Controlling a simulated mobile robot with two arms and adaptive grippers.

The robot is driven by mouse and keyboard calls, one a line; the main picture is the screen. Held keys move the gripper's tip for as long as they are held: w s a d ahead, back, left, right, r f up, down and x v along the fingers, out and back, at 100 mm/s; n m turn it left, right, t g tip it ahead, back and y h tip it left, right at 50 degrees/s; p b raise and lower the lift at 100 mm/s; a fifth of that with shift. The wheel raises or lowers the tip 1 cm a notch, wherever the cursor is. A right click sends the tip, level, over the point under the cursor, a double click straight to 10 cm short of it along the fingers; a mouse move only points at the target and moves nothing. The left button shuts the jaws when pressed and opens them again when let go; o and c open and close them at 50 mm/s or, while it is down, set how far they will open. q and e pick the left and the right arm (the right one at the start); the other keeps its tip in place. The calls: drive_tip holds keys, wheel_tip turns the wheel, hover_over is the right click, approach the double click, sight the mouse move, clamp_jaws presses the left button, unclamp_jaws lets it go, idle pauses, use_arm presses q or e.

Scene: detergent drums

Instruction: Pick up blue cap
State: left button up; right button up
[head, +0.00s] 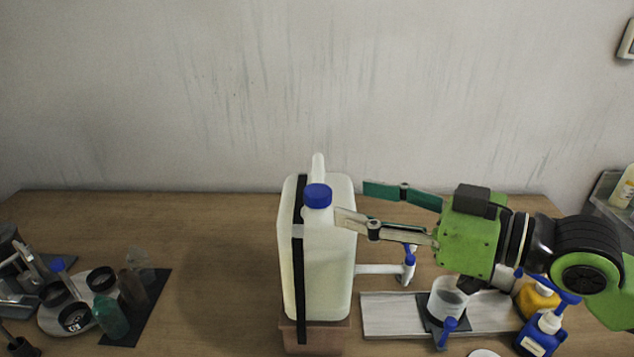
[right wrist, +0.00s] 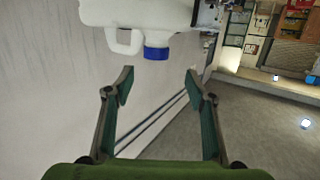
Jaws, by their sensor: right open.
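The blue cap (head: 317,195) sits on top of a white drum (head: 328,262) in the middle of the head view. In the right wrist view the cap (right wrist: 156,53) shows on the drum (right wrist: 140,14), beyond the fingertips and roughly between them. My right gripper (head: 350,203) comes in from the right in the head view, with its fingers spread. It is open and empty, its tips just right of the cap. The fingers also show apart in the right wrist view (right wrist: 160,75). My left gripper is not in view.
The drum stands on a brownish block (head: 314,337), with a black strap and a white tap (head: 400,268). A beaker (head: 447,298) and blue and yellow bottles stand at right. Several small bottles and a round tray stand at left. The table between is clear.

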sight(323, 192)
drive_tip(key=x, duration=0.2)
drive_tip(key=shift+w+a+p, duration=0.2)
drive_tip(key=shift+a+p, duration=0.1)
drive_tip(key=shift+p, duration=0.1)
drive_tip(key=shift+w+a+p, duration=0.2)
drive_tip(key=shift+w+p, duration=0.05)
drive_tip(key=shift+p, duration=0.05)
drive_tip(key=p+x, duration=0.2)
drive_tip(key=x, duration=0.1)
drive_tip(key=shift+w+a, duration=0.1)
drive_tip(key=shift+w, duration=0.25)
drive_tip(key=shift+w+a+f, duration=0.2)
drive_tip(key=shift+a+f, duration=0.05)
drive_tip(key=shift+a, duration=0.1)
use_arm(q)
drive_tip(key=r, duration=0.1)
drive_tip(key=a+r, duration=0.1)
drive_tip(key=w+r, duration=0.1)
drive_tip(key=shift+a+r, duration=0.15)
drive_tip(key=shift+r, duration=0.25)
use_arm(e)
drive_tip(key=shift+d, duration=0.1)
drive_tip(key=c, duration=0.8)
